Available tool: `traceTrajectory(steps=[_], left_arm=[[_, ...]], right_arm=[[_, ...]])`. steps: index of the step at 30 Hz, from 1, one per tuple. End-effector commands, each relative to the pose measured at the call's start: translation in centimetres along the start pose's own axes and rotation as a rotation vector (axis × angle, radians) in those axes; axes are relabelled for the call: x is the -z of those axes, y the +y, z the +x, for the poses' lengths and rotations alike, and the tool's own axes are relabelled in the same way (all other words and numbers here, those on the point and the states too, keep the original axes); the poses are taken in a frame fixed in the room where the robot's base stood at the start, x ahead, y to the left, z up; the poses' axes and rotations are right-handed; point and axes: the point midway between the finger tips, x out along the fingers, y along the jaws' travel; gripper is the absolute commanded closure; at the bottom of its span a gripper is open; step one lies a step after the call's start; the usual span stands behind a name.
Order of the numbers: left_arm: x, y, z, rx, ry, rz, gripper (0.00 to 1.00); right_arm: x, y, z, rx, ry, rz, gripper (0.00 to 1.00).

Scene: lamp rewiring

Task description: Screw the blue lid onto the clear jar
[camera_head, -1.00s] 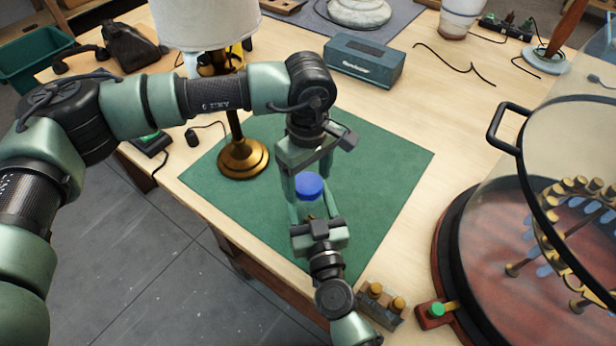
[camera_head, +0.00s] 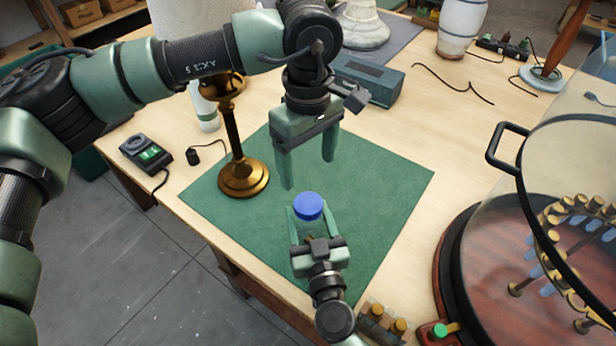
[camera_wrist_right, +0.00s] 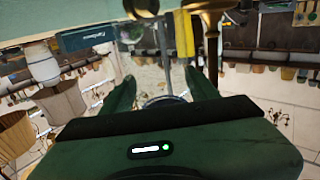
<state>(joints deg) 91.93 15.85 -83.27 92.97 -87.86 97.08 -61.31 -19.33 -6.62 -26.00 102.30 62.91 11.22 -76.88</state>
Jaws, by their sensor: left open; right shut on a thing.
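The blue lid (camera_head: 308,206) sits on top of the clear jar (camera_head: 305,229) above the green mat; whether it is fully seated I cannot tell. My right gripper (camera_head: 307,222) is shut on the jar from the near side, with one finger on each side. In the right wrist view my right gripper's fingers (camera_wrist_right: 160,90) show, but the jar between them is hard to make out. My left gripper (camera_head: 308,173) is open and empty, fingers pointing down, above and just behind the lid and apart from it.
A brass lamp (camera_head: 243,178) stands left of the jar on the green mat (camera_head: 385,185). A blue-grey speaker box (camera_head: 367,80) is behind. A glass-domed machine (camera_head: 455,240) stands at right, and a small block with brass knobs (camera_head: 383,323) at the front edge. The mat's right part is clear.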

Motion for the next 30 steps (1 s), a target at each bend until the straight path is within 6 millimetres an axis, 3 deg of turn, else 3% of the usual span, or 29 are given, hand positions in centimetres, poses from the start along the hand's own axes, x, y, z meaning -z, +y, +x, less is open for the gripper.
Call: traceTrajectory(steps=[3,12,13,15,16,26,30], left_arm=[[0.0,0.0,-0.9,0.0,0.0,0.0,0.23],[0.0,0.0,-1.1,0.001,0.0,0.0,0.23],[0.0,0.0,-1.1,0.001,0.0,0.0,0.23],[0.0,0.0,-1.1,0.001,0.0,0.0,0.23],[0.0,0.0,-1.1,0.001,0.0,0.0,0.23],[0.0,0.0,-1.0,0.001,0.0,0.0,0.23],[0.0,0.0,-0.7,0.001,0.0,0.0,0.23]], right_arm=[[-0.1,0.0,0.0,0.0,-0.002,-0.002,1.0],[-0.1,0.0,0.0,0.0,-0.002,-0.002,1.0],[-0.1,0.0,0.0,0.0,-0.002,-0.002,0.38],[-0.1,0.0,0.0,0.0,-0.001,-0.001,0.18],[-0.1,0.0,0.0,0.0,-0.001,-0.001,0.15],[-0.1,0.0,-0.2,0.0,-0.001,-0.001,0.15],[-0.3,0.0,-1.7,0.0,-0.003,-0.001,0.15]])
